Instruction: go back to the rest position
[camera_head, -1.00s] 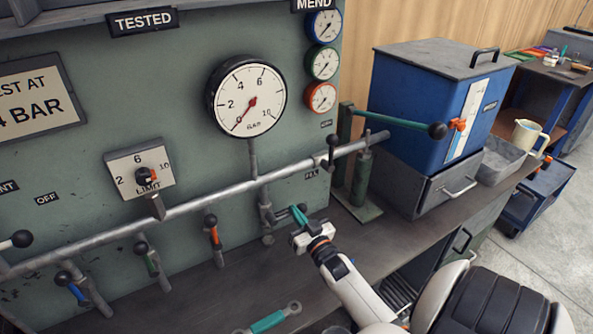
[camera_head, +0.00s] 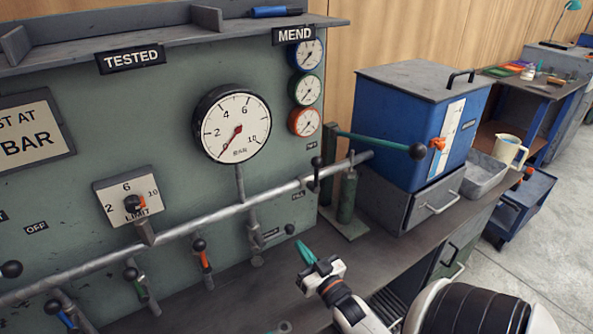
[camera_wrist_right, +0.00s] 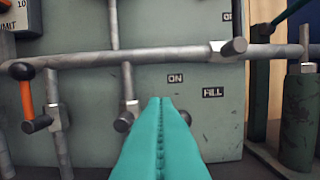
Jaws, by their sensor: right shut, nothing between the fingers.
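My right gripper (camera_head: 306,252) has teal fingers and is shut with nothing between them. In the head view it stands above the bench, in front of the lower right of the green panel (camera_head: 330,150) and apart from the pipe. In the right wrist view its closed fingers (camera_wrist_right: 160,105) point at the panel below the horizontal pipe (camera_wrist_right: 150,57), near the ON and FILL labels. A small dark knob (camera_head: 289,229) is just beyond the fingertips in the head view. My left gripper is not in view.
The pipe (camera_head: 215,217) carries several valve levers, such as an orange one (camera_head: 205,260). A large gauge (camera_head: 232,125) is on the panel. A blue tank (camera_head: 400,120) with a green lever (camera_head: 385,143) stands to the right. The bench (camera_head: 395,245) right of the gripper is clear.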

